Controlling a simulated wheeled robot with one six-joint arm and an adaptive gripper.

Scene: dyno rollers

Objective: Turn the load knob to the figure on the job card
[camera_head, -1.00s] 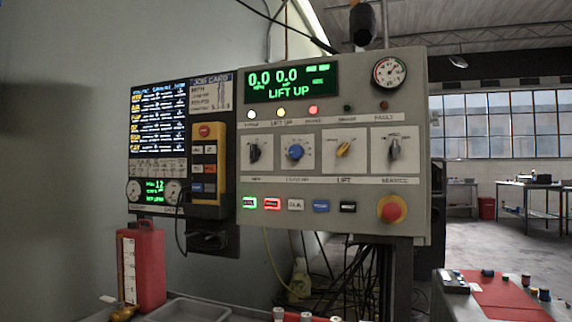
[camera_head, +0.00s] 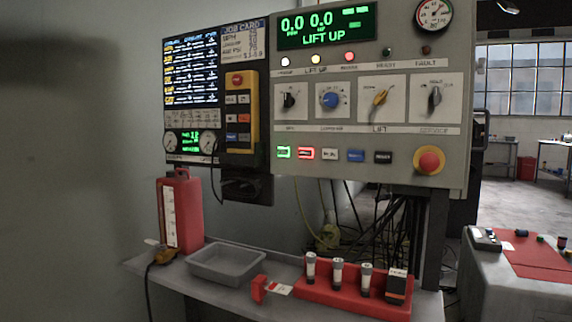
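The control panel (camera_head: 375,105) faces me with a row of several rotary knobs. The blue round knob (camera_head: 329,100) is second from the left; the small label under it is blurred but may read as load. The black knob (camera_head: 288,101) is left of it, and the yellow lift knob (camera_head: 379,98) and a dark knob (camera_head: 435,97) are to its right. The job card (camera_head: 243,45) hangs at the panel's upper left; its lines are too blurred to read surely. The green display (camera_head: 325,25) shows 0.0, 0.0 and LIFT UP. My gripper is not in view.
A red emergency button (camera_head: 429,160) sits at the panel's lower right. A shelf below holds a grey tray (camera_head: 228,264), a red can (camera_head: 180,212) and a red rack (camera_head: 345,296) with several cylinders. A yellow pendant (camera_head: 240,110) hangs left of the knobs. The space before the knobs is clear.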

